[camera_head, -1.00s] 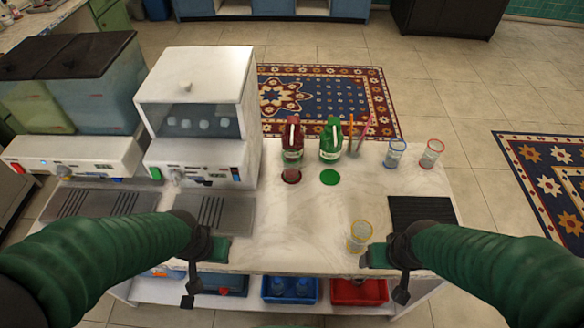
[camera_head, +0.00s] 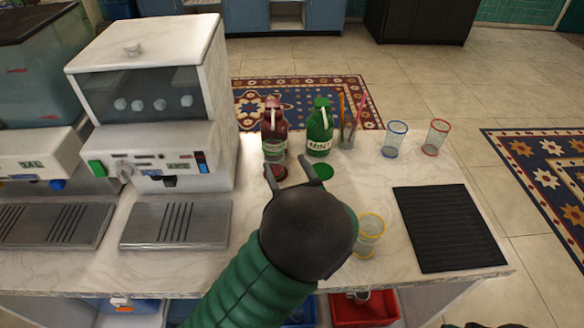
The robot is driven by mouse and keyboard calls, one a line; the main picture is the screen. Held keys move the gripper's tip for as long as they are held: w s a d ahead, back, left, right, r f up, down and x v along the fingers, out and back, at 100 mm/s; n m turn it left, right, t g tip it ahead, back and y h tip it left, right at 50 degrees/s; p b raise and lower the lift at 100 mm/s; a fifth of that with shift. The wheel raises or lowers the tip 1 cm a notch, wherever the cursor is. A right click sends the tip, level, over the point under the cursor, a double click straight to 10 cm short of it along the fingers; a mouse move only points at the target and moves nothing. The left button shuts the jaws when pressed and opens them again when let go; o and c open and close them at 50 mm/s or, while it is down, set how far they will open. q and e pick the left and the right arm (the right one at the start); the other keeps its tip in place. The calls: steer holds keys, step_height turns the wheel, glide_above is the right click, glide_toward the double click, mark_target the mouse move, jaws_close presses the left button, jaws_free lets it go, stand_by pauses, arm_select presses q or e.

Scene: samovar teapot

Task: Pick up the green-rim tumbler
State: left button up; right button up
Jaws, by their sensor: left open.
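I cannot make out a green-rim tumbler in the head view. A yellow-rim tumbler (camera_head: 369,240) stands on the counter just right of my left wrist. A blue-rim tumbler (camera_head: 394,140) and a red-rim tumbler (camera_head: 435,138) stand at the back right. My left gripper (camera_head: 286,166) is open over the middle of the counter, with its fingers pointing toward the bottles. My left wrist hides the counter beneath it; a sliver of green shows at its right edge.
A red bottle (camera_head: 274,135) and a green mint bottle (camera_head: 319,130) stand at the back beside a holder of sticks (camera_head: 347,136). A black ribbed mat (camera_head: 448,228) lies at right. A white machine (camera_head: 150,110) stands at left. A red bin (camera_head: 365,311) sits below.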

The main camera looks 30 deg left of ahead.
arm_select(q)
steer(key=b, duration=0.1)
glide_toward(277, 169)
steer(key=x, duration=0.4)
steer(key=shift+w+a+f, duration=0.1)
steer(key=shift+w+a, duration=0.05)
steer(key=shift+w, duration=0.15)
steer(key=x, duration=0.7)
steer(key=shift+b, duration=0.4)
steer(key=shift+s, duration=0.15)
steer(key=shift+c, duration=1.4)
steer(key=c, duration=1.2)
